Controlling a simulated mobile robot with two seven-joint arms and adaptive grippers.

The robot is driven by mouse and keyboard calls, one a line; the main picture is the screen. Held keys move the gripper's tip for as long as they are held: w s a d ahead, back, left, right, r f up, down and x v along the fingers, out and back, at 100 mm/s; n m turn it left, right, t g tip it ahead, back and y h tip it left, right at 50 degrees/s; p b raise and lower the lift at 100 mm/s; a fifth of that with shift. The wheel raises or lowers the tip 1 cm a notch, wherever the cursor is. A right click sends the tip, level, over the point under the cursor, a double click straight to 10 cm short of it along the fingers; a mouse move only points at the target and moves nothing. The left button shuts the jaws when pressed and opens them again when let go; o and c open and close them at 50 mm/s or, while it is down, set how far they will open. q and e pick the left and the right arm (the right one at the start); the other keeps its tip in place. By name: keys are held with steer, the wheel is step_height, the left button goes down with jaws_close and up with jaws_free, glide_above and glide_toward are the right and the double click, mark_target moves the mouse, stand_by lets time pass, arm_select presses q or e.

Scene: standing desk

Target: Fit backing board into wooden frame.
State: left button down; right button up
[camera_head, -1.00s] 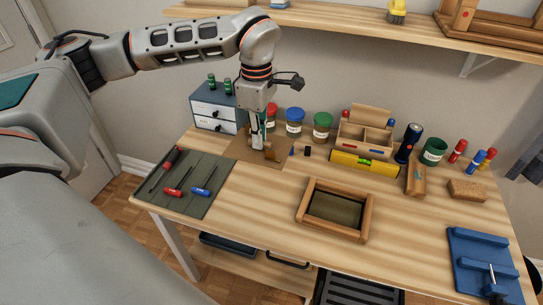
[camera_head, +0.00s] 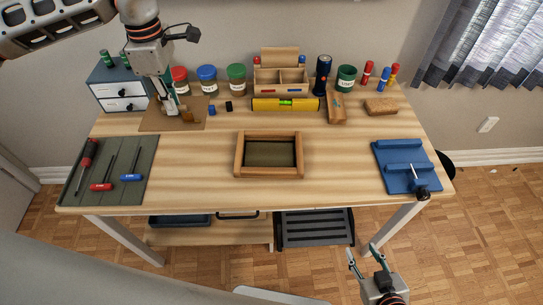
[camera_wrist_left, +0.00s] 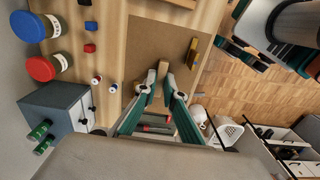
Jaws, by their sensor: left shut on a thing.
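The wooden frame (camera_head: 239,160) lies flat at the middle of the desk, with a dark olive panel inside its rim. A thin brown board (camera_head: 155,122), apparently the backing board, lies at the desk's back left, apart from the frame. It also shows in the left wrist view (camera_wrist_left: 150,45). My left gripper (camera_head: 171,110) points down over it. In the left wrist view its fingers (camera_wrist_left: 162,88) are shut on a small tan wooden tab (camera_wrist_left: 162,70) at the board; how they join is unclear. My right gripper (camera_head: 365,256) is open and empty in front of the desk.
A mat with screwdrivers (camera_head: 140,155) lies left of the frame. A small drawer cabinet (camera_head: 120,92) stands behind the board. Jars, an organizer (camera_head: 282,82) and a yellow level (camera_head: 285,104) line the back. A blue fixture (camera_head: 405,165) sits right. Desk between board and frame is clear.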

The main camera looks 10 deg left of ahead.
mark_target(196, 125)
stand_by(0.3)
arm_select(q)
steer(key=shift+s+d+f+m, duration=0.2)
steer(key=shift+d+m, duration=0.2)
steer(key=shift+m, duration=0.5)
steer(key=s+d+f+m, duration=0.1)
steer(key=d+m, duration=0.1)
steer(key=m, duration=0.2)
steer(key=s+d+f+m, duration=0.1)
steer(key=d+m, duration=0.1)
steer(key=m, duration=0.3)
steer(key=s+d+m, duration=0.1)
steer(key=m, duration=0.4)
steer(key=shift+d+f, duration=0.4)
steer(key=m, duration=0.1)
steer(key=d+m, duration=0.1)
steer(key=m, duration=0.1)
steer(key=s+m, duration=0.1)
steer(key=shift+d+f+m, duration=0.3)
steer(key=shift+d+f, duration=0.05)
steer(key=shift+f, duration=0.05)
